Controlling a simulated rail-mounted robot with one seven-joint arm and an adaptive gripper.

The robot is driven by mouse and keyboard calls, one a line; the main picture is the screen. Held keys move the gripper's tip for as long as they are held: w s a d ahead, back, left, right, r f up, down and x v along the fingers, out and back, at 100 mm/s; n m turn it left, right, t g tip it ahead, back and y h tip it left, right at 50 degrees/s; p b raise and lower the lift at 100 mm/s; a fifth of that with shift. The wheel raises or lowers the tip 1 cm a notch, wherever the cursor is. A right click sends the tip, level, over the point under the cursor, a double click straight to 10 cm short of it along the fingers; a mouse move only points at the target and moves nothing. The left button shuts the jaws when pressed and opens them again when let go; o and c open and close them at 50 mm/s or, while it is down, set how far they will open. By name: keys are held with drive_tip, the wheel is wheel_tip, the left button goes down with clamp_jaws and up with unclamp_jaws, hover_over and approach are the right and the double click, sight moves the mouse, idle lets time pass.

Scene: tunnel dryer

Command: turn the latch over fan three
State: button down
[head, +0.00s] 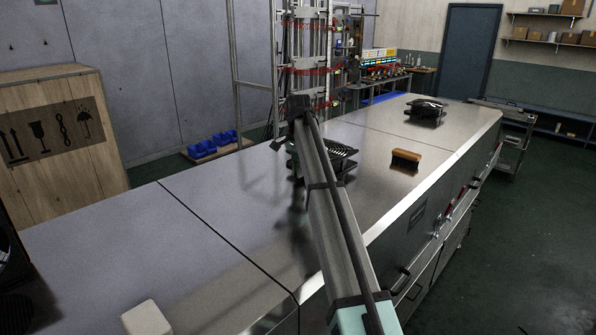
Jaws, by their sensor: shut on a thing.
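My arm reaches from the bottom right up over the steel top of the dryer (165,228). The dark far end of the arm shows above a black slatted unit (341,153) on that top. My gripper cannot be made out, as the arm covers that spot. What its jaws hold does not show. A small grey piece shows just left of the arm's end, but I cannot tell what it is. No latch can be made out over a fan, and no fan number is readable.
Another black unit (427,108) stands farther along the top, with a wooden-backed brush (406,156) between. Red levers (459,200) and dark handles line the right side. A wooden crate (62,128) stands at left, a rack behind.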

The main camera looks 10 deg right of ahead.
drive_tip(key=shift+n, duration=0.4)
drive_tip(key=c, duration=1.3)
unclamp_jaws()
drive_tip(key=shift+o, duration=0.2)
drive_tip(key=shift+r, duration=0.1)
drive_tip(key=shift+r, duration=3.65)
